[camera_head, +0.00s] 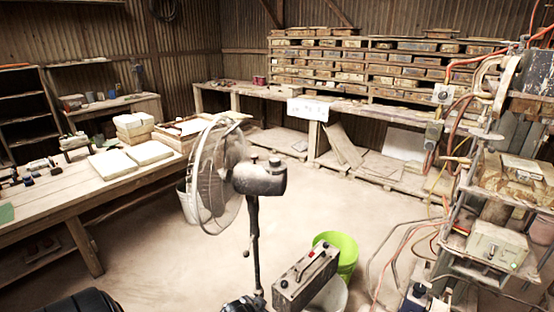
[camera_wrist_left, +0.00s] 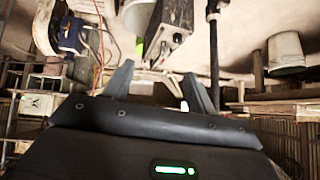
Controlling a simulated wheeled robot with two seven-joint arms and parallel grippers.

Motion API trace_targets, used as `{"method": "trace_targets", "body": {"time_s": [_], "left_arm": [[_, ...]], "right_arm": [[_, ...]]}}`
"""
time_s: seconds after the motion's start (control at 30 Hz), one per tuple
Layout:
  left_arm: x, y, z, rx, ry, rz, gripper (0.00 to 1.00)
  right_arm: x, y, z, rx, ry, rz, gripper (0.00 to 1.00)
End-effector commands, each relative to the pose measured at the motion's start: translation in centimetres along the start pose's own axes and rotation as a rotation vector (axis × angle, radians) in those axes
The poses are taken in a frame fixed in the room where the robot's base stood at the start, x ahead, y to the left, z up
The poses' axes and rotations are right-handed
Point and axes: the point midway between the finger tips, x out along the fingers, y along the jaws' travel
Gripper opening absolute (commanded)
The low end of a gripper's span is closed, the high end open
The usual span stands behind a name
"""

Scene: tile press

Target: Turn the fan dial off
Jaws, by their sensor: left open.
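The fan (camera_head: 211,180) stands in the middle of the head view, with a round wire cage, a dark motor housing (camera_head: 258,180) and a thin upright pole (camera_head: 251,240). A small knob shows on top of the housing, but I cannot tell whether it is the fan dial or how it is set. In the left wrist view, which looks inverted, the dark pole (camera_wrist_left: 213,60) is right of my left gripper (camera_wrist_left: 158,88). That gripper's two fingers are spread and empty, apart from the pole. My right gripper does not show.
A grey box (camera_head: 307,280) with a red switch stands beside the pole, in front of a green bucket (camera_head: 345,255). A workbench (camera_head: 70,205) is at left. A cluttered rack with hoses and a press (camera_head: 497,245) is at right. Open floor lies behind the fan.

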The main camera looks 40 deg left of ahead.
Motion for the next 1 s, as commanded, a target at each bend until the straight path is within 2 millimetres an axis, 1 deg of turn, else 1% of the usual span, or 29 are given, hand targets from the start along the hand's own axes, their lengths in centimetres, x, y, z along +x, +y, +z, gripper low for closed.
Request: {"method": "trace_targets", "body": {"time_s": [0.03,0.07,0.1,0.17,0.2,0.27,0.3,0.37,0.4,0.5,0.6,0.7,0.87,1.0], "left_arm": [[-2.7,-1.0,-4.5,-0.001,0.067,-0.017,0.57],[-4.2,-1.6,-6.8,-0.004,0.104,-0.027,0.57],[-6.3,-2.4,-9.8,-0.009,0.158,-0.042,0.57],[-8.9,-3.8,-14.2,-0.019,0.245,-0.062,0.57],[-10.4,-4.9,-16.9,-0.03,0.305,-0.073,0.57],[-12.3,-6.6,-20.8,-0.047,0.398,-0.086,0.57],[-13.4,-7.7,-23.3,-0.06,0.46,-0.091,0.57],[-15.0,-9.4,-26.6,-0.079,0.546,-0.094,0.57],[-15.9,-10.5,-28.6,-0.092,0.6,-0.094,0.57],[-18.2,-12.7,-32.7,-0.117,0.713,-0.085,0.57],[-19.8,-14.1,-35.1,-0.133,0.783,-0.075,0.57],[-20.5,-14.7,-36.0,-0.141,0.812,-0.068,0.57],[-20.4,-14.8,-36.4,-0.144,0.816,-0.066,0.57],[-19.4,-14.9,-37.7,-0.145,0.815,-0.065,0.57]], "right_arm": [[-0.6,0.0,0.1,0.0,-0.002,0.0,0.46],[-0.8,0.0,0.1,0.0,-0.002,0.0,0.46],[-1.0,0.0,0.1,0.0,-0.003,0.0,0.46],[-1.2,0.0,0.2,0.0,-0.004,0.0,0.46],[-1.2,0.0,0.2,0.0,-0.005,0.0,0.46],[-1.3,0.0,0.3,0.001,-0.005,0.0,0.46],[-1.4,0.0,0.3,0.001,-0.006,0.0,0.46],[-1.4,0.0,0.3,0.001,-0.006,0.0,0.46],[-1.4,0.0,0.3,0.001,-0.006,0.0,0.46],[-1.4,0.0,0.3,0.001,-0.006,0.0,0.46],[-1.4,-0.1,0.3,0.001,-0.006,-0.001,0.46],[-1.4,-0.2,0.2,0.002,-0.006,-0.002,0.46],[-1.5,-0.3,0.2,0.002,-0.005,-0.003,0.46],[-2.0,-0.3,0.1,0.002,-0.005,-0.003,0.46]]}}
